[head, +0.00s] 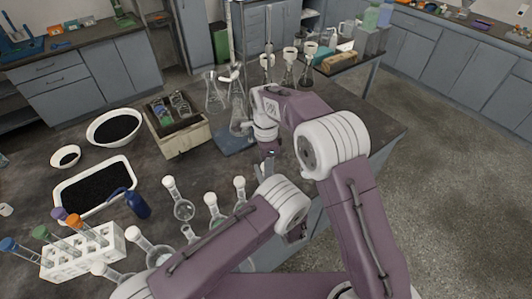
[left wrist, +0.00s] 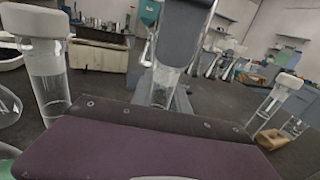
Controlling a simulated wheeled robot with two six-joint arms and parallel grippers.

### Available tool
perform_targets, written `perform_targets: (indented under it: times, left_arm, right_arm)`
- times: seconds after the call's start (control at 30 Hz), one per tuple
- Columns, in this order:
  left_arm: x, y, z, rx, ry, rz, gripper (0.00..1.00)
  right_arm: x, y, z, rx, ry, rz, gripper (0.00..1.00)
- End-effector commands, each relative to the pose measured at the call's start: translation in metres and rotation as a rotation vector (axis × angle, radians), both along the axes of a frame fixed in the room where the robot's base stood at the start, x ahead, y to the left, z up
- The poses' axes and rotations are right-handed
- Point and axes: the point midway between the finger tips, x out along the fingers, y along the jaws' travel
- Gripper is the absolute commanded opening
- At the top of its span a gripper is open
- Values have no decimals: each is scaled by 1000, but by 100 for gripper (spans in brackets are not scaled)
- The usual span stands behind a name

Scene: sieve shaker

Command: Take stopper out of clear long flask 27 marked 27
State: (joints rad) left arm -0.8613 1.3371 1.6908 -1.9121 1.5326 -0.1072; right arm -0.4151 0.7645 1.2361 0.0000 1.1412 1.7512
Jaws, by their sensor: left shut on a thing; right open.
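Several clear flasks with white stoppers stand at the front of the table, among them one flask (head: 183,208) and another (head: 239,186). No marking 27 is readable. In the head view my left gripper is hidden behind its own arm. In the left wrist view my left gripper (left wrist: 178,50) shows as grey fingers over a clear glass neck (left wrist: 163,86). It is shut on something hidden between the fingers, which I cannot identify. A neighbouring flask with a white stopper (left wrist: 38,50) stands at the left. My right gripper (head: 266,165) points down over the table, open.
A white rack (head: 82,255) with coloured-cap tubes, a blue bottle (head: 138,205), a tray of black grains (head: 92,186) and two bowls, one large (head: 115,126), fill the left side. A wooden box (head: 180,134) and tall flasks (head: 214,95) stand farther back.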

Motion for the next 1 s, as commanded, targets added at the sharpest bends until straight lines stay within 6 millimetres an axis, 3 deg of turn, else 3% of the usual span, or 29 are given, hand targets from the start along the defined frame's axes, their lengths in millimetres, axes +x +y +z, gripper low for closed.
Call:
perform_targets:
  times: [0.13,0.37,0.4,0.57,0.73,0.87,1.0]
  left_arm:
    - [0,0,0,0,0,0,0]
    - [0,0,0,0,0,0,0]
    - [0,0,0,0,0,0,0]
    - [0,0,0,0,0,0,0]
    - [0,0,0,0,0,0,0]
    - [0,0,0,0,0,0,0]
    - [0,0,0,0,0,0,0]
  right_arm:
    - [0,0,-12,0,1,0,48]
    - [0,0,-14,0,-1,1,48]
    - [0,0,-14,0,-1,1,45]
    - [0,0,-14,0,-1,1,1]
    - [0,0,-13,0,-1,31,0]
    - [0,0,-13,0,-1,287,0]
    - [0,0,-13,1,-1,759,0]
